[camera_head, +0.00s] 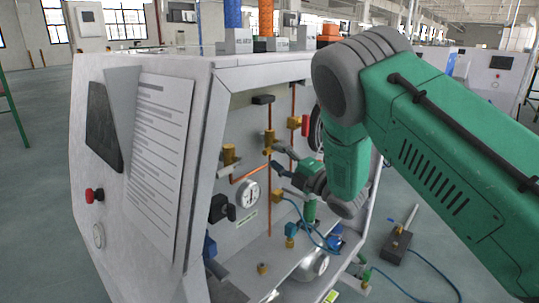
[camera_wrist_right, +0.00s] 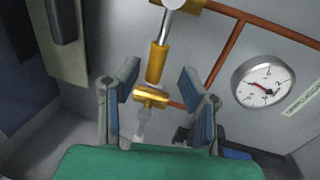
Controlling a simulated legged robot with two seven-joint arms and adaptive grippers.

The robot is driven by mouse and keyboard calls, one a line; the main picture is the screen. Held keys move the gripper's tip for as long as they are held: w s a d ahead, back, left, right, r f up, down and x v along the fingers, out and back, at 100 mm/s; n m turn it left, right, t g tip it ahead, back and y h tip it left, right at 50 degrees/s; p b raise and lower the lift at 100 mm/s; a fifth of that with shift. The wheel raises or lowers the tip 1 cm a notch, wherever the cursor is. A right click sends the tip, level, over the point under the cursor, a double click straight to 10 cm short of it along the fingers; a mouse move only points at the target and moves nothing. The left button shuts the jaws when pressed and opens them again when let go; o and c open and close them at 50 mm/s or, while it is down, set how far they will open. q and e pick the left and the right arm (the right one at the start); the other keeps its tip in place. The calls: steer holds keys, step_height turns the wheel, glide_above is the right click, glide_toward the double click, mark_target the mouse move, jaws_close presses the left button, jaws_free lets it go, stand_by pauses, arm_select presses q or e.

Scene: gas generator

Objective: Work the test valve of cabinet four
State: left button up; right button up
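The open grey cabinet (camera_head: 240,115) stands in front of me, with copper pipes and brass fittings on its back panel. My right gripper (camera_head: 276,159) reaches into it, by the brass fittings on the pipe. In the right wrist view, my right gripper (camera_wrist_right: 157,80) is open, its two blue-padded fingers apart. A brass T-shaped handle (camera_wrist_right: 150,97) shows between the fingers, below a brass cylinder (camera_wrist_right: 157,62). I see no finger touching it, and its depth between the fingers is hard to judge. No label tells which part is the test valve. My left gripper is not in view.
A round pressure gauge (camera_head: 248,194) sits beside the gripper; it also shows in the wrist view (camera_wrist_right: 263,82). Blue hoses (camera_head: 304,217) and brass parts lie lower. A dark box (camera_head: 397,246) stands on the floor.

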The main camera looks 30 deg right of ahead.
steer(key=v, duration=0.9)
steer(key=shift+f, duration=0.15)
steer(key=s+a+f+m+g+h+p, duration=0.2)
steer(key=s+f+m+g+h, duration=0.2)
steer(key=s+f+m, duration=0.45)
steer(key=s+a+f+m+g+h+p, duration=0.25)
steer(key=s+f+m+g, duration=0.3)
steer(key=f, duration=0.65)
steer(key=s+a+f+m+g, duration=0.1)
steer(key=s+m+g, duration=0.1)
steer(key=s, duration=0.5)
steer(key=s+a+f+m+g+h+p, duration=0.1)
steer(key=s+a+f+m+g, duration=0.1)
steer(key=s, duration=0.6)
steer(key=s+a+f+m+g, duration=0.1)
steer(key=s+f+m+g, duration=0.1)
steer(key=s+m+g, duration=0.2)
steer(key=s, duration=0.3)
steer(key=shift+s+a+f+p, duration=0.15)
steer(key=shift+s+a+p, duration=0.15)
steer(key=shift+s, duration=0.1)
steer(key=shift+g, duration=0.25)
